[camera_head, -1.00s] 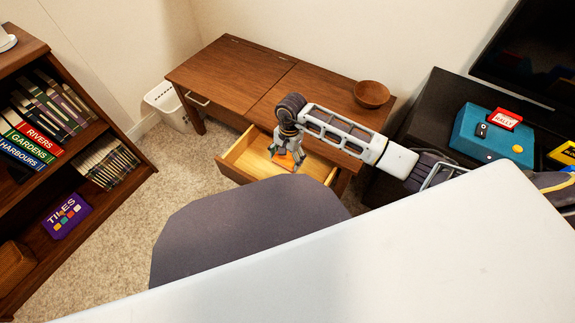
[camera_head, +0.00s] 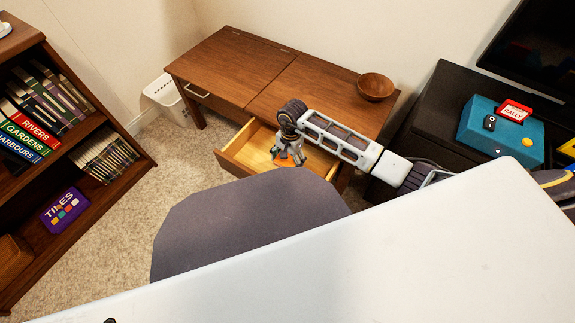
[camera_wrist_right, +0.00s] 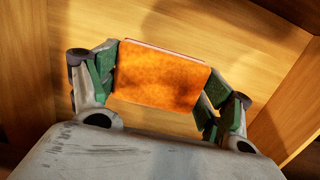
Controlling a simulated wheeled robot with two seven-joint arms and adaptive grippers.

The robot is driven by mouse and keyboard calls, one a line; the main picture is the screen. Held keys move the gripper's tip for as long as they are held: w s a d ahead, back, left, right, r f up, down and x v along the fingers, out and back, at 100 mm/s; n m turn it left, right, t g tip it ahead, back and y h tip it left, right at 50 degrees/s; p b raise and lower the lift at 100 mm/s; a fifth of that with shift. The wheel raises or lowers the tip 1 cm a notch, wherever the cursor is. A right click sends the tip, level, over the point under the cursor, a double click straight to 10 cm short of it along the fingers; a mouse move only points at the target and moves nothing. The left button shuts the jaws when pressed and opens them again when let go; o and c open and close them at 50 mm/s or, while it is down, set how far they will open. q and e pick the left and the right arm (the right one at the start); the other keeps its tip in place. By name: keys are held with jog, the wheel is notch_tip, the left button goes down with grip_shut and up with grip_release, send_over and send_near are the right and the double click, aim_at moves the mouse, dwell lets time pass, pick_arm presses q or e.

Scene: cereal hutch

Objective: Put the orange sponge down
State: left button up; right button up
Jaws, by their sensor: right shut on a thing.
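The orange sponge (camera_wrist_right: 160,77) is between the green-padded fingers of my right gripper (camera_wrist_right: 155,88), which is shut on it. In the head view, a bit of the sponge (camera_head: 285,162) shows under the right gripper (camera_head: 289,157). The gripper points down into the open drawer (camera_head: 239,148) of the wooden desk. Pale wood of the drawer (camera_wrist_right: 45,60) surrounds the sponge in the right wrist view. I cannot tell whether the sponge touches the drawer floor. My left gripper is not in view.
A wooden bowl (camera_head: 375,87) stands on the desk top (camera_head: 300,90). A white bin (camera_head: 165,97) is left of the desk, and a bookshelf (camera_head: 100,200) is at far left. A teal box (camera_head: 495,130) sits on the black cabinet at right. The drawer's left part looks clear.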

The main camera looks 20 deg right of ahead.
aim_at(288, 165)
jog(key=shift+f+b, duration=0.75)
jog(key=shift+f, duration=1.1)
jog(key=shift+f, duration=0.1)
jog(key=o, duration=1)
jog(key=shift+o, duration=0.2)
jog(key=shift+w+r, duration=0.1)
jog(key=shift+r, duration=0.6)
jog(key=r+p, duration=0.1)
jog(key=r, duration=0.2)
jog(key=r+p, duration=0.1)
jog(key=r, duration=0.2)
jog(key=d+r+p, duration=0.1)
jog(key=r+p, duration=0.1)
jog(key=r, duration=0.2)
jog(key=shift+w, duration=0.35)
jog(key=shift+r, duration=0.35)
